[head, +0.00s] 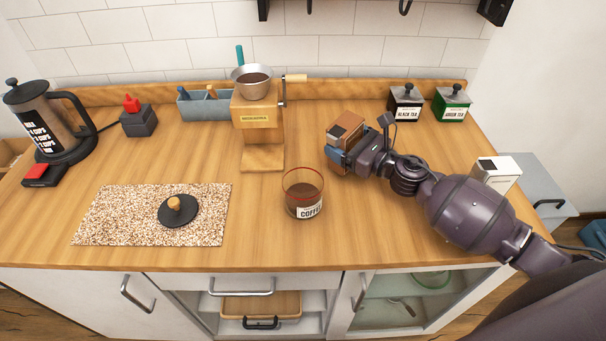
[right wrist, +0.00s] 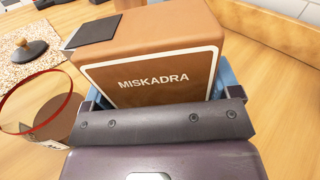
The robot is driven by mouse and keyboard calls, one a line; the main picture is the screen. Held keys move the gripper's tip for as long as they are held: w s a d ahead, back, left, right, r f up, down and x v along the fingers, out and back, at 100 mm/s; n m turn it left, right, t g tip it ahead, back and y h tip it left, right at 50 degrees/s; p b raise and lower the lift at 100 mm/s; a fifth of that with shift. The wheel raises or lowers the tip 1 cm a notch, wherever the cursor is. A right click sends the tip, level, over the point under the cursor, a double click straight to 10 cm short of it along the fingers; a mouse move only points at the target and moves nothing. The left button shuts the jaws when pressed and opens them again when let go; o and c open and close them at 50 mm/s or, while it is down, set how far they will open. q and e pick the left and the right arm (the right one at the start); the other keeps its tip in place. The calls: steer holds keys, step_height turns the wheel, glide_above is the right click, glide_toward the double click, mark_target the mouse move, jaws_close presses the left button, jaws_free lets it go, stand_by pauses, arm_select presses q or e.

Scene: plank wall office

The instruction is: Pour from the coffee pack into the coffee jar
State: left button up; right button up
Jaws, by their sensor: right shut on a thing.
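The coffee pack (head: 346,127) is a brown box with a dark patch on its top. In the right wrist view the coffee pack (right wrist: 150,65) shows a "MISKADRA" label. My right gripper (head: 341,150) is shut on the pack and holds it, roughly upright, behind and to the right of the jar. The coffee jar (head: 303,198) is clear glass with a red rim, a "COFFEE" label and brown contents. It stands open on the counter and also shows at the left of the right wrist view (right wrist: 47,108). My left gripper is not in view.
A black lid with a wooden knob (head: 178,211) lies on a speckled mat (head: 110,213). A wooden grinder (head: 258,125) stands behind the jar. Tea tins (head: 405,104) stand at the back right, and a white box (head: 496,172) at the right edge. Counter around the jar is clear.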

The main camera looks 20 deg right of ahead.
mark_target(335, 133)
steer(key=shift+s+a+r+n, duration=0.15)
steer(key=shift+a+n, duration=0.15)
steer(key=shift+n, duration=0.3)
steer(key=shift+s+a+r+n, duration=0.15)
steer(key=shift+a+n, duration=0.1)
steer(key=shift+n, duration=0.35)
steer(key=shift+s+a, duration=0.1)
steer(key=shift+a, duration=0.05)
steer(key=shift+s+a+r+n+p, duration=0.15)
steer(key=shift+a+r+n+p, duration=0.2)
steer(key=shift+n, duration=0.45)
steer(key=shift+s+a+r+n+p, duration=0.25)
steer(key=shift+r+n+p, duration=0.15)
steer(key=shift+r+p, duration=0.3)
steer(key=shift+s+a+r+n+p, duration=0.1)
steer(key=shift+a+r+n+p, duration=0.25)
steer(key=shift+r+p, duration=0.3)
steer(key=shift+f+n, duration=0.25)
steer(key=shift+n, duration=0.1)
steer(key=shift+s+a+n, duration=0.1)
steer(key=shift+n, duration=0.5)
steer(key=shift+s+a+r+n+p, duration=0.1)
steer(key=shift+r+n+p, duration=0.45)
steer(key=shift+n, duration=0.45)
steer(key=shift+a+r+n+p, duration=0.1)
steer(key=shift+r+n+p, duration=0.25)
steer(key=shift+r+n, duration=0.45)
stand_by(0.5)
